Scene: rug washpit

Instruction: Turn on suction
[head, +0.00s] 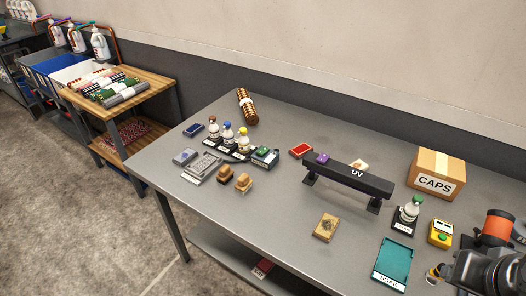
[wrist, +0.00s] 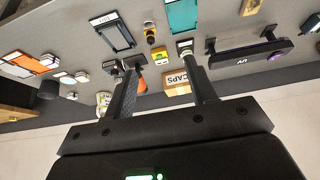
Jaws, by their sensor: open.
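No suction label is readable. A small yellow box with a green button (head: 440,234) stands on the grey table at the right; it also shows in the wrist view (wrist: 158,57). A small yellow and black knob-like piece (head: 434,273) sits nearer the front edge and also shows in the wrist view (wrist: 150,35).
A box marked CAPS (head: 436,176), a green-capped bottle (head: 410,212) and a black UV bar (head: 348,180) stand near the yellow box. A teal tray (head: 391,263) lies in front. Bottles, brushes and trays crowd the left part.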

